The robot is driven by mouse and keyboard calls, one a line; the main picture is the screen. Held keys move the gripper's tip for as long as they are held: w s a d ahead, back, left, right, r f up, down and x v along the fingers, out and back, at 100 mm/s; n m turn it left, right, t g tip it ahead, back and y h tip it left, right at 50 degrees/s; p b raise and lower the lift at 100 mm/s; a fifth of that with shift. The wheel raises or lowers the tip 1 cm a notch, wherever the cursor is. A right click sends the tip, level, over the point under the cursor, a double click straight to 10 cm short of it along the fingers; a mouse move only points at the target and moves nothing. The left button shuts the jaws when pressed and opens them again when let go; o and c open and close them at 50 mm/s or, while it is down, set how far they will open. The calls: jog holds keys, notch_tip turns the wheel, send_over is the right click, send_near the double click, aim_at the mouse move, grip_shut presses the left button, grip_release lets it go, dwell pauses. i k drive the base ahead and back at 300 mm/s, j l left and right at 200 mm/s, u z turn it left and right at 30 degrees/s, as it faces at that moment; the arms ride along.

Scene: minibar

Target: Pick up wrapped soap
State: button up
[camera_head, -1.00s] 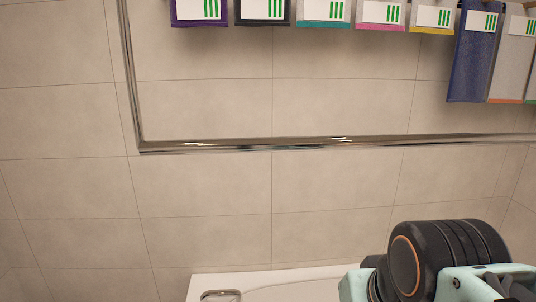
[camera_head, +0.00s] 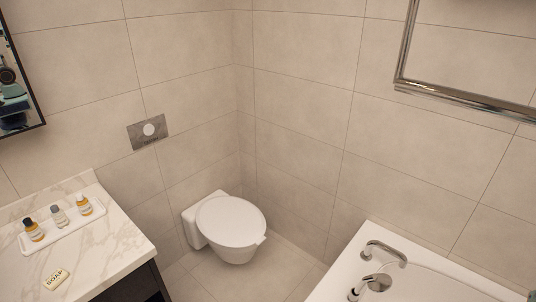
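The wrapped soap (camera_head: 56,278) is a small cream packet with dark "SOAP" lettering. It lies flat and tilted near the front of a white marble counter (camera_head: 112,245) at the lower left of the head view. Nothing covers it. My gripper is not in view, and no part of my arm shows directly.
A white tray (camera_head: 72,234) with three small bottles stands behind the soap. A mirror (camera_head: 15,95) hangs at the left. A white toilet (camera_head: 231,222) stands in the corner. A bathtub (camera_head: 345,262) with a chrome tap (camera_head: 385,251) is at the lower right.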

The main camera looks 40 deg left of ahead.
aim_at(56, 277)
jog(key=u, duration=3.15)
jog(key=i+j, duration=0.45)
jog(key=i, duration=0.2)
jog(key=i+j+u, duration=0.15)
jog(key=i, duration=0.6)
jog(key=l, duration=0.15)
jog(key=i+j, duration=0.15)
jog(key=j, duration=0.25)
